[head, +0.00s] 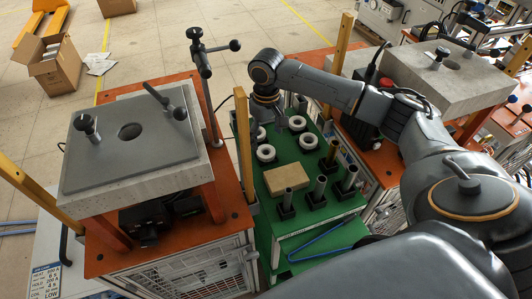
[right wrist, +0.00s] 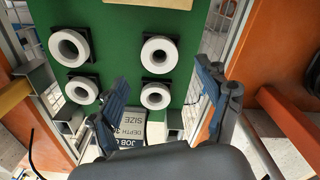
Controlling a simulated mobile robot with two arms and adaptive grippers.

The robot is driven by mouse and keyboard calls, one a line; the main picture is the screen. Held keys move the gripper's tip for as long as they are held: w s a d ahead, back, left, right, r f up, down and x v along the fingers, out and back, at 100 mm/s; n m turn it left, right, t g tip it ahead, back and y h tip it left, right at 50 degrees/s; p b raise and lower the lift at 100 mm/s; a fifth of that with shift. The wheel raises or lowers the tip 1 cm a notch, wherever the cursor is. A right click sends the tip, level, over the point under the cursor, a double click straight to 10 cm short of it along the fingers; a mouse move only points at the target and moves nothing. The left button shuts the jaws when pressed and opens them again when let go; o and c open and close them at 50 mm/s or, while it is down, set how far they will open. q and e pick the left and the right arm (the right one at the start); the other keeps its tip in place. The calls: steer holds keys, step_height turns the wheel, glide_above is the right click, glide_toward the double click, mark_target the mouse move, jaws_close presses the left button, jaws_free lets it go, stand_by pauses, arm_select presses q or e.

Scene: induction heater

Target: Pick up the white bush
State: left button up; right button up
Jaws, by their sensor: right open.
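Several white bushes, thick rings with a centre hole, sit on black square bases on the green table (head: 274,219). In the head view, one bush (head: 266,153) is at the left and another (head: 309,141) at the right, with more behind, partly hidden. In the right wrist view, two bushes (right wrist: 70,47) (right wrist: 160,54) form one row and two more (right wrist: 82,90) (right wrist: 155,95) sit closer to my fingers. My right gripper (head: 270,112) is at the table's far end near the bushes. In the right wrist view, its fingers (right wrist: 162,75) are apart and empty. My left gripper is not visible.
A tan block (head: 286,178) and several dark upright posts (head: 318,190) stand on the nearer half of the green table. Yellow posts (head: 243,150) rise beside it. Orange benches with heavy grey blocks (head: 130,150) flank it. A label (right wrist: 130,130) shows below the fingers.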

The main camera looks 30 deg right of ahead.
steer(key=shift+w+f, duration=0.1)
steer(key=shift+f, duration=0.55)
step_height(320, 180, down, 4)
steer(key=shift+d+f+p, duration=0.1)
steer(key=shift+f+p, duration=0.1)
steer(key=shift+p, duration=0.3)
steer(key=shift+f, duration=0.3)
steer(key=c, duration=1.4)
step_height(320, 180, up, 10)
step_height(320, 180, up, 8)
steer(key=p, duration=0.9)
glide_above(267, 149)
steer(key=s, duration=0.1)
steer(key=shift+s+a+f, duration=0.15)
steer(key=shift+a+f, duration=0.05)
steer(key=shift+a, duration=0.25)
